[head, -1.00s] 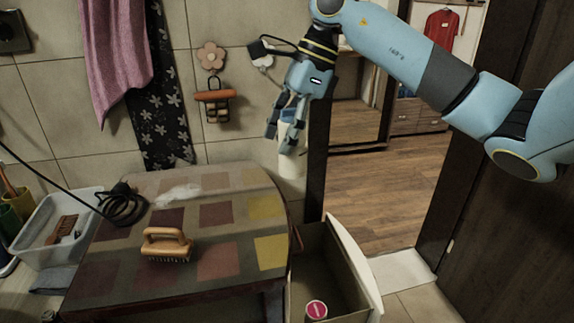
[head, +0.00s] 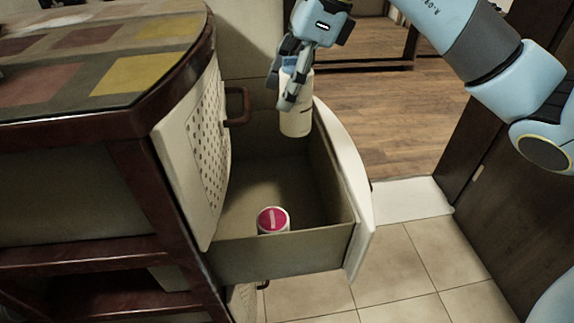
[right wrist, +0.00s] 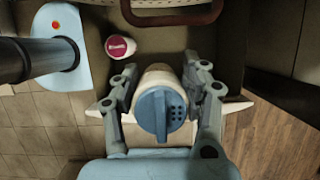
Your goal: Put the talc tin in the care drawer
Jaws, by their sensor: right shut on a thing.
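The talc tin (head: 296,117) is a cream cylinder with a blue shaker cap. In the right wrist view the blue cap (right wrist: 160,112) sits between the two fingers (right wrist: 165,100). The care drawer (head: 285,258) is pulled out from the cabinet, with a cream curved front. Its floor shows bare behind a container with a pink lid (head: 273,219), which stands inside near the near wall. My left gripper is not in view.
The cabinet (head: 140,122) with a checkered top stands at the left. Its perforated cream panel (head: 192,150) with a dark red handle (head: 240,106) rises beside the drawer's left side. Tiled floor (head: 400,270) lies clear to the right.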

